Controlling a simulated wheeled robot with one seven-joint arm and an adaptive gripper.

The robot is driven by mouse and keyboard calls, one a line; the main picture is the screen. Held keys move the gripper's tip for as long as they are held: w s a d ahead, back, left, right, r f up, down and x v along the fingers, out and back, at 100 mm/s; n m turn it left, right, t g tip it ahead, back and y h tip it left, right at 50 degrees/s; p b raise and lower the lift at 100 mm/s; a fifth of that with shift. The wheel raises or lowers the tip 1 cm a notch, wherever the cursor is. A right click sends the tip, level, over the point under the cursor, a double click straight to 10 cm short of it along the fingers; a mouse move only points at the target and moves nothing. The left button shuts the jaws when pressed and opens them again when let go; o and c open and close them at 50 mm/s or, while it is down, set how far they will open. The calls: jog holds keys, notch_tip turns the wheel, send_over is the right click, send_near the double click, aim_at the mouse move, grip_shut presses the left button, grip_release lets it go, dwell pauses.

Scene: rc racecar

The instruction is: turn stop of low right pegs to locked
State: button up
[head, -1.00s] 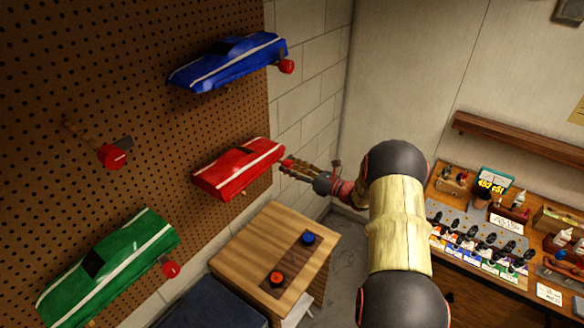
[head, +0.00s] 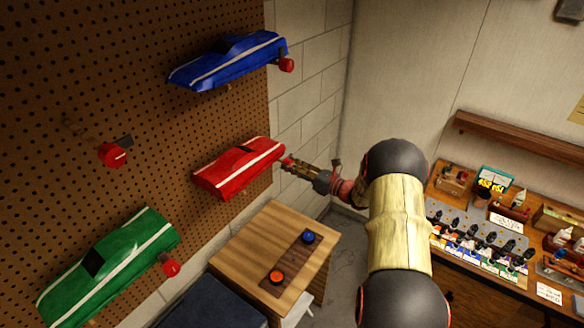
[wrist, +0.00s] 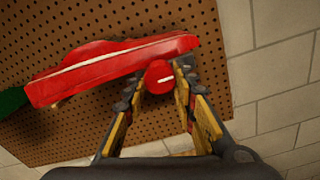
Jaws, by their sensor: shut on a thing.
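The red car body (head: 238,168) hangs on the low right pegs of the pegboard; it also shows in the wrist view (wrist: 110,68). The stop, a round red knob with a short pale line (wrist: 159,77), sits at the car's lower edge near its right end. The line looks about level in the wrist view. My gripper (wrist: 157,75) is shut on this knob, with one finger on each side of it. In the head view my gripper (head: 290,163) reaches the car's right end from the right, and its fingers mostly hide the knob.
The blue car (head: 228,62) with its red stop (head: 287,65) hangs above. The green car (head: 108,265) with its stop (head: 171,269) is lower left. A bare stop (head: 112,155) is at left. A wooden cabinet (head: 245,240) stands below; a crowded workbench (head: 545,292) is at right.

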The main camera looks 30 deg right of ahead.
jog(key=shift+f+n+b, duration=0.1)
jog(key=shift+n+b, duration=0.2)
jog(key=shift+b, duration=0.35)
jog(key=n+b, duration=0.5)
jog(key=b, duration=0.5)
jog(key=n+b, duration=0.6)
jog(key=b, duration=0.4)
jog(key=n+b, duration=0.6)
jog(key=b, duration=0.4)
jog(key=shift+d, duration=0.25)
jog(key=shift+n+b, duration=0.3)
jog(key=shift+b, duration=0.1)
jog(key=o, duration=1.2)
jog(key=shift+r, duration=0.2)
jog(key=shift+c, duration=0.2)
